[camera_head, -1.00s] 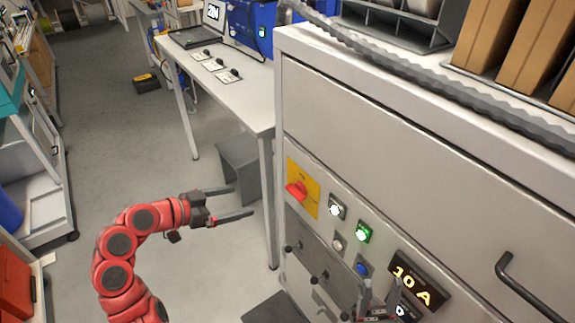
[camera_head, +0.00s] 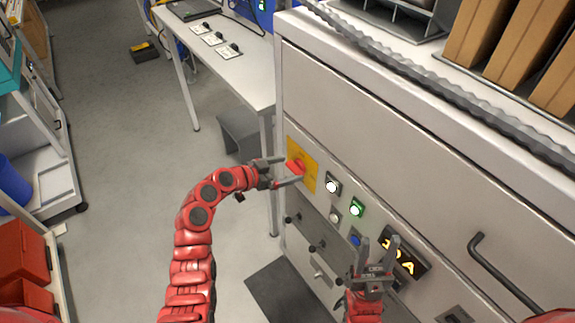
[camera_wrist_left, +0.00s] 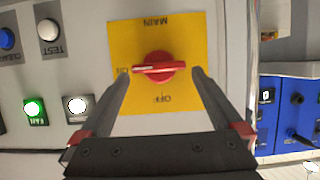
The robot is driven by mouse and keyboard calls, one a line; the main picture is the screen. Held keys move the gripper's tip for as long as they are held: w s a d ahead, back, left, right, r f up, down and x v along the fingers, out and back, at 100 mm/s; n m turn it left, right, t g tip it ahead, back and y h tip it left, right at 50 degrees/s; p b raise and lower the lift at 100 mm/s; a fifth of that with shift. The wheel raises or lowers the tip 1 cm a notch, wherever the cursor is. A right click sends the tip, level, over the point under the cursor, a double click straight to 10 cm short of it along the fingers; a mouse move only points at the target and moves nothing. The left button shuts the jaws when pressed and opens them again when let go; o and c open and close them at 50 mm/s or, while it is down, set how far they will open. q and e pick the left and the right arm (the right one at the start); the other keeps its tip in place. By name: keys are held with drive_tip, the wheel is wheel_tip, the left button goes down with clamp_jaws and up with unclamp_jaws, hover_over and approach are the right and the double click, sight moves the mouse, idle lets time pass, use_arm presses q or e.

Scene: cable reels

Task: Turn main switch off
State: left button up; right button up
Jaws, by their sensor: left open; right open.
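The main switch is a red rotary knob (camera_head: 295,166) on a yellow plate (camera_head: 309,175) on the cabinet front. In the left wrist view the knob (camera_wrist_left: 158,68) sits on the yellow plate (camera_wrist_left: 180,30) marked MAIN and OFF, and its handle bar lies horizontal in the picture, towards a partly hidden mark at left. My left gripper (camera_head: 287,171) is open, its fingers on either side of the knob in the head view; in the wrist view they (camera_wrist_left: 162,80) flank it. Contact cannot be told. My right gripper (camera_head: 378,245) is open in front of the amber display.
A lit white button (camera_head: 332,186), a lit green button (camera_head: 355,208) and a blue button (camera_head: 355,240) are near the switch. The amber display (camera_head: 404,258) is partly hidden by my right gripper. A black drawer handle (camera_head: 500,275) sticks out at right. A table (camera_head: 235,72) stands behind.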

use_arm(q)
drive_tip(key=shift+w+d+f, duration=0.15)
drive_tip(key=shift+d+f, duration=0.05)
drive_tip(key=shift+d, duration=0.05)
